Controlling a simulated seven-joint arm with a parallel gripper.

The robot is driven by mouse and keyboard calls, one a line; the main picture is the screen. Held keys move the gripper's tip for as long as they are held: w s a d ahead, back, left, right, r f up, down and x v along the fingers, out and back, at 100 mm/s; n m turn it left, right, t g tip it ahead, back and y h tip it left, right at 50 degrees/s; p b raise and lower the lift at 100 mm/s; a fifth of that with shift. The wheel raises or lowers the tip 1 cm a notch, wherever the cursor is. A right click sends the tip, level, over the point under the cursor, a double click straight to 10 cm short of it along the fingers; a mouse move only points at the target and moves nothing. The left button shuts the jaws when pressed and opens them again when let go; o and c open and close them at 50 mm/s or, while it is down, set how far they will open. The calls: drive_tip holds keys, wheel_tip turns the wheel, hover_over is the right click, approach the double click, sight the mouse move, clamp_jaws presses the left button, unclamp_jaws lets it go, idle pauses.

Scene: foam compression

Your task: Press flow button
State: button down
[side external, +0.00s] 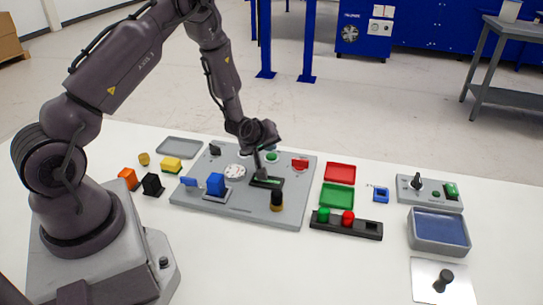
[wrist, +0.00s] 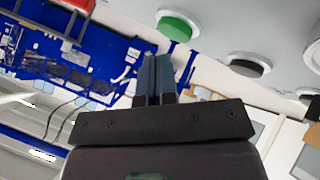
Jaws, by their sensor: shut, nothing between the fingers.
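No readable label marks the flow button, so I cannot tell which one it is. A round green button (side external: 271,157) sits on the grey panel, close to my gripper (side external: 258,166). In the wrist view a green round button (wrist: 178,25) on a pale surface shows just beyond the fingertips of my gripper (wrist: 155,62). A black round button (wrist: 248,64) is to its right. My gripper points down over the back middle of the panel, fingers together and empty. Contact with any button cannot be made out.
The grey panel (side external: 240,215) also carries a blue block (side external: 216,184), a white dial (side external: 235,172), a red part (side external: 299,163) and a black-and-gold cylinder (side external: 277,200). To the right are a red tray (side external: 340,173), a green tray (side external: 337,194) and a control box (side external: 428,203).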

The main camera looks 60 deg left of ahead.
sight(269, 156)
drive_tip(key=shift+r, duration=0.1)
drive_tip(key=shift+r, duration=2.45)
drive_tip(key=shift+f, duration=0.1)
